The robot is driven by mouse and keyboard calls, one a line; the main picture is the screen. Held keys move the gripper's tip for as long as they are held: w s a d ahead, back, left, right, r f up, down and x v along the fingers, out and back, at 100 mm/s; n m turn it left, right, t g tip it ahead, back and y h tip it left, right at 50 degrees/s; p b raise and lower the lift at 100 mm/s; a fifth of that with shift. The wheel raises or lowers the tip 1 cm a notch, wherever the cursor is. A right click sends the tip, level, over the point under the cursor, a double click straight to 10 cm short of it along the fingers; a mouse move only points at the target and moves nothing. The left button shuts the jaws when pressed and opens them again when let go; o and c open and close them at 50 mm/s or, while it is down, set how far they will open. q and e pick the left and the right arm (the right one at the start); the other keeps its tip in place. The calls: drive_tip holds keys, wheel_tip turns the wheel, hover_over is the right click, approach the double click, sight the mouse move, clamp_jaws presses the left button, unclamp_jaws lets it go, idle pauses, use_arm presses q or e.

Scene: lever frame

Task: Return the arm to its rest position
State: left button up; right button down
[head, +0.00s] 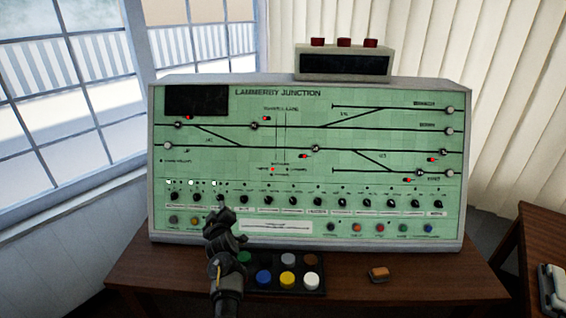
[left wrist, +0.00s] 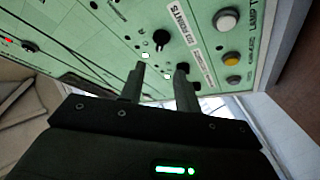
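My left gripper (head: 220,203) is in front of the lower left part of a green signal panel (head: 250,105) marked Lammerby Junction. In the left wrist view its two fingers (left wrist: 161,68) stand apart with nothing between them. They point at a row of black knobs, and one black knob (left wrist: 161,38) shows just beyond the tips. I cannot tell whether the fingertips touch the panel. My left arm reaches up from the bottom edge of the head view. My right gripper is in neither view.
The panel stands on a brown wooden desk (head: 420,285). A black tray (head: 318,290) of coloured round pieces lies beside my left arm. A small orange-brown block (head: 378,274) lies to its right. A box with red lamps (head: 343,64) sits on top. A window (head: 60,90) is at left.

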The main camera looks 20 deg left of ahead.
use_arm(q)
drive_tip(key=s+d+f+m+g+h, duration=0.1)
drive_tip(key=s+d+f+m+h, duration=0.25)
drive_tip(key=s, duration=0.35)
drive_tip(key=s+d+f+m+g+h, duration=0.1)
drive_tip(key=s+d+f+m+h, duration=0.1)
drive_tip(key=s+d+m, duration=0.3)
drive_tip(key=s+d+f+m+g+h, duration=0.2)
drive_tip(key=s+d+m, duration=0.15)
drive_tip(key=s, duration=0.45)
drive_tip(key=s+d+m+g+h, duration=0.1)
drive_tip(key=s+d+m+g, duration=0.3)
drive_tip(key=s, duration=0.7)
drive_tip(key=s+d+m+g+h, duration=0.1)
drive_tip(key=s+d+g+h, duration=0.1)
drive_tip(key=s+d, duration=0.65)
drive_tip(key=s+a+f+g+b, duration=0.1)
drive_tip(key=s+f, duration=0.1)
drive_tip(key=f, duration=1.3)
drive_tip(key=s+a+f+b, duration=0.1)
drive_tip(key=s+f, duration=0.1)
drive_tip(key=f, duration=1.3)
drive_tip(key=s+a+f+g, duration=0.1)
drive_tip(key=s+a+f, duration=0.2)
drive_tip(key=s+f, duration=1.2)
drive_tip(key=shift+s+f+m+b, duration=0.35)
drive_tip(key=shift+f+m+b, duration=0.05)
